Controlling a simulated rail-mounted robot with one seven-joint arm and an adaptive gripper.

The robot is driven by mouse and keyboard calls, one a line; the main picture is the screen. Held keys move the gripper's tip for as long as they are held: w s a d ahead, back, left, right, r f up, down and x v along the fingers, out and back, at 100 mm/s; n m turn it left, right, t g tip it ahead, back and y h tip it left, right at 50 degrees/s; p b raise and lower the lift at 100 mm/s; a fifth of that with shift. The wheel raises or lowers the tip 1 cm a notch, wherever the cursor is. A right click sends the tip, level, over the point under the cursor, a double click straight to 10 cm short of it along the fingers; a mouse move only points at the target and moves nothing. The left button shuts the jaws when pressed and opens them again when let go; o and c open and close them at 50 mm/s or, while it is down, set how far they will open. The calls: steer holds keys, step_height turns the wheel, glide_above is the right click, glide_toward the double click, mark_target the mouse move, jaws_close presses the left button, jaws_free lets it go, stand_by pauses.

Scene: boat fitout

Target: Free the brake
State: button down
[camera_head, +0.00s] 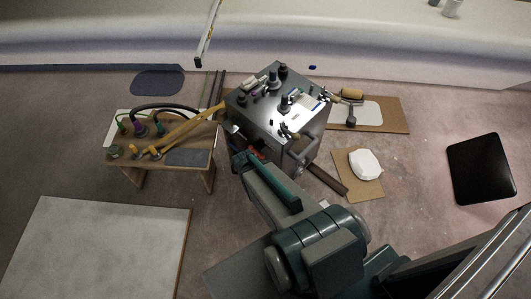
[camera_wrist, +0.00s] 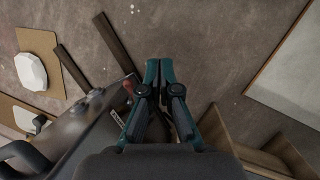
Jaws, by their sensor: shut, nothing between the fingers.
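A grey metal cabinet (camera_head: 265,120) stands in the middle of the head view. Low on its near side is a small red part (camera_head: 258,154), possibly the brake; my arm partly covers it. In the wrist view the red part (camera_wrist: 130,84) is just left of my gripper (camera_wrist: 160,66), beside the cabinet's edge (camera_wrist: 84,128). My gripper's teal fingers are together, with nothing held, and point down at the floor beside the cabinet. I cannot tell whether a finger touches the red part. In the head view the fingertips are hidden behind my arm.
A wooden bench (camera_head: 180,154) with cables and tools stands close on the left. A dark bar (camera_head: 326,181) lies on the floor right of the cabinet, near a cardboard sheet with a white lump (camera_head: 366,164). A pale panel (camera_head: 95,245) lies at front left.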

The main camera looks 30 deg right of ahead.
steer(key=w+d+r+m+t+h, duration=0.1)
steer(key=w+d+r+m, duration=0.1)
steer(key=w, duration=0.2)
steer(key=w+d+r+m+t, duration=0.1)
steer(key=w+d+r, duration=0.2)
steer(key=w, duration=0.1)
step_height(320, 180, up, 6)
steer(key=m+t+h, duration=0.2)
steer(key=m, duration=0.8)
glide_above(256, 153)
steer(key=s, duration=0.3)
steer(key=shift+s+d+f+b, duration=0.15)
steer(key=shift+b, duration=0.2)
steer(key=shift+f, duration=0.1)
steer(key=p+x, duration=0.1)
steer(key=x, duration=0.8)
steer(key=shift+d+f, duration=0.25)
steer(key=shift+f, duration=0.1)
